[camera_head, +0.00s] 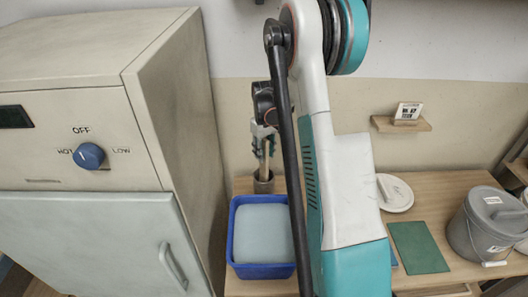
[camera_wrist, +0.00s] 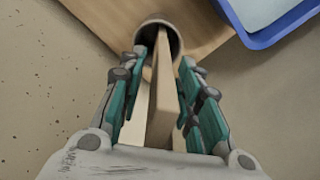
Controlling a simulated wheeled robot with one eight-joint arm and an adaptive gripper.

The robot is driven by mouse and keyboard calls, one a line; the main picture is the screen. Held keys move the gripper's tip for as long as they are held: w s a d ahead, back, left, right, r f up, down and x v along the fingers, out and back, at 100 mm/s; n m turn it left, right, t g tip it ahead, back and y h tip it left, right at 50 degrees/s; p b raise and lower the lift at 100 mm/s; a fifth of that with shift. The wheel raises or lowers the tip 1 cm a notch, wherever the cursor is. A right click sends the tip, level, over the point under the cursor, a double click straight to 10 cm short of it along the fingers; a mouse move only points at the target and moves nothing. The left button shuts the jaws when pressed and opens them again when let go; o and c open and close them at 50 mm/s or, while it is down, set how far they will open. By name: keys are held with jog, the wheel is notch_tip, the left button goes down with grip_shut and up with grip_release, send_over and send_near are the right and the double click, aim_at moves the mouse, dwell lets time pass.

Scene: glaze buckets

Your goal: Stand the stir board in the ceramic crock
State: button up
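The stir board (camera_wrist: 163,85) is a pale wooden strip, and its far end is inside the mouth of the ceramic crock (camera_wrist: 174,32). In the head view the board (camera_head: 264,163) stands close to upright in the small grey-brown crock (camera_head: 263,184). My gripper (camera_wrist: 162,58) has teal fingers on either side of the board, with gaps between the fingertips and the wood. It is open, above the crock's rim. Pale strips also show beside the fingers; I cannot tell what they are. The crock's inside bottom is hidden. The head view shows my gripper (camera_head: 263,146) small, above the crock.
A blue tub (camera_head: 236,240) with a pale filling stands just in front of the crock; the wrist view shows its corner (camera_wrist: 248,38). A large kiln-like cabinet (camera_head: 180,110) is at left. A round lid (camera_head: 395,193), green board (camera_head: 418,247) and grey lidded bucket (camera_head: 470,240) are at right.

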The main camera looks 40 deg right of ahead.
jog(key=shift+r, duration=0.1)
notch_tip(320, 180, up, 12)
jog(key=p, duration=0.3)
dwell(0.5)
